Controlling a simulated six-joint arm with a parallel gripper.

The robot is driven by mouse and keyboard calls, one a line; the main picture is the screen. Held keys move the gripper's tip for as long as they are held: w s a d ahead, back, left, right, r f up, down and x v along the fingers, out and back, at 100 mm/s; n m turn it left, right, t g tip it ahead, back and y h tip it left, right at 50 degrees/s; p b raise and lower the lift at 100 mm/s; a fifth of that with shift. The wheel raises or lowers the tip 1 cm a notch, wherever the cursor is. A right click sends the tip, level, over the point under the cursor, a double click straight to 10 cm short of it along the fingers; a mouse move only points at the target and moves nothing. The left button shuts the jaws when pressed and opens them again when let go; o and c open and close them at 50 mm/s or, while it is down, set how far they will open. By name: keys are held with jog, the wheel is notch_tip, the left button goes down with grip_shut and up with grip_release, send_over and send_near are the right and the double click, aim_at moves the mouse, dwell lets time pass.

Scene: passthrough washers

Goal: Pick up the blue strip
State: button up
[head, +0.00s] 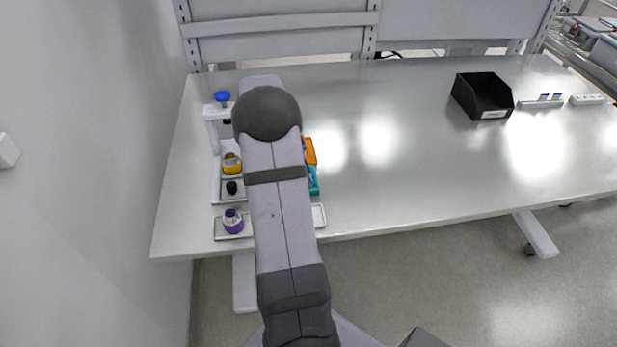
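I cannot make out a thing that is clearly the blue strip. A teal-blue piece (314,187) shows on the table just right of my arm, partly hidden by it. A pale strip with small blue parts (541,103) lies at the far right of the table. My arm reaches up over the left part of the table and covers much of what lies there. My gripper is not visible; the arm hides that area.
An orange piece (310,151) sits behind the teal piece. A black bin (463,95) stands at right. The middle table (410,165) is clear.

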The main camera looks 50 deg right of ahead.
jog(key=shift+s+d+f, duration=0.1)
jog(key=shift+s+f, duration=0.1)
jog(key=shift+f, duration=0.35)
grip_shut()
